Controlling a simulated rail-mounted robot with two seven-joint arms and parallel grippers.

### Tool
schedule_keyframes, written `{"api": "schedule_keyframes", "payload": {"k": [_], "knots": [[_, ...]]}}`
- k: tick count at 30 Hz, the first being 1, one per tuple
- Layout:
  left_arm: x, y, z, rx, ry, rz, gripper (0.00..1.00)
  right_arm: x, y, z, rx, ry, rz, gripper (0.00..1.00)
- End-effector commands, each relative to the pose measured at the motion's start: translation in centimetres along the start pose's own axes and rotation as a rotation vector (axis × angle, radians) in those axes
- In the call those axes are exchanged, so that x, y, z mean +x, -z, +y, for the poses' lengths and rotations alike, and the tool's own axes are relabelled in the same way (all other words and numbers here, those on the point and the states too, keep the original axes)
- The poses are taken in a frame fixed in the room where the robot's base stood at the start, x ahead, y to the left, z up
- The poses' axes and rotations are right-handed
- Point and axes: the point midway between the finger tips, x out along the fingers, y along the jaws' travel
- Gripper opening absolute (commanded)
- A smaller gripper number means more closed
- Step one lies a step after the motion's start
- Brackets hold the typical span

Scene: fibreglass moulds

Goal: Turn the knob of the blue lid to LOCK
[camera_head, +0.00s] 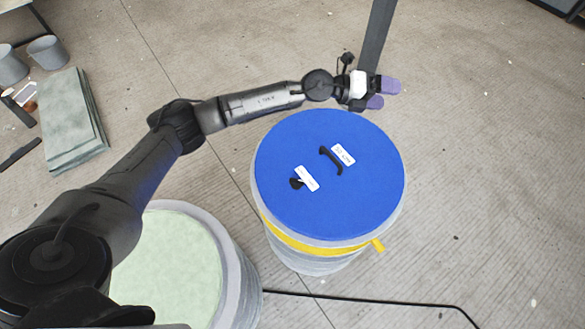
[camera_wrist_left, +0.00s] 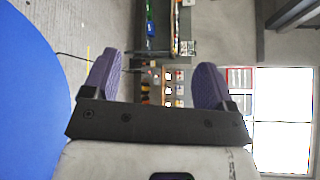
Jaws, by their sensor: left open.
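The blue lid (camera_head: 285,215) covers a round drum in the middle of the head view. A small black knob (camera_head: 296,184) sits on it left of centre, partly beside a white label (camera_head: 307,178) too small to read. A curved black handle (camera_head: 331,160) with another white label (camera_head: 343,154) lies near the centre. My left gripper (camera_head: 384,95) is open and empty, past the lid's upper right edge and away from the knob. In the left wrist view its purple fingers (camera_wrist_left: 157,80) are spread, with the lid's edge (camera_wrist_left: 25,95) at the left. My right gripper is not in view.
A yellow band with a tab (camera_head: 377,245) circles the drum under the lid. A drum with a pale green top (camera_head: 170,262) stands at lower left. Grey slabs (camera_head: 72,125) and buckets (camera_head: 47,52) are at far left. A black cable (camera_head: 370,300) crosses the floor; the right side is clear.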

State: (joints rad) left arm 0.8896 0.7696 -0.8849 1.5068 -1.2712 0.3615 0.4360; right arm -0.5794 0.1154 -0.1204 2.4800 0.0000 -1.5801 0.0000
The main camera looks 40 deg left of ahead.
Motion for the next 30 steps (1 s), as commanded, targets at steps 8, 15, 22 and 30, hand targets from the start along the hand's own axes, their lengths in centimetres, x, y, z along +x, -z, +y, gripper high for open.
{"api": "schedule_keyframes", "payload": {"k": [8,15,22,30], "knots": [[-4.3,4.7,11.3,-0.067,-0.549,0.405,0.79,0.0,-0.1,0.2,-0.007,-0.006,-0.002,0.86],[-10.9,7.3,15.6,-0.199,-1.01,0.627,0.79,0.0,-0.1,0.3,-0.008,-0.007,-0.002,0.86],[-15.3,8.6,15.8,-0.336,-1.285,0.728,0.79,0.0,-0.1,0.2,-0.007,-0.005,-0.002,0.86],[-16.1,9.6,16.5,-0.424,-1.364,0.699,0.79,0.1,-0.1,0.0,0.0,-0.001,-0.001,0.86]]}}
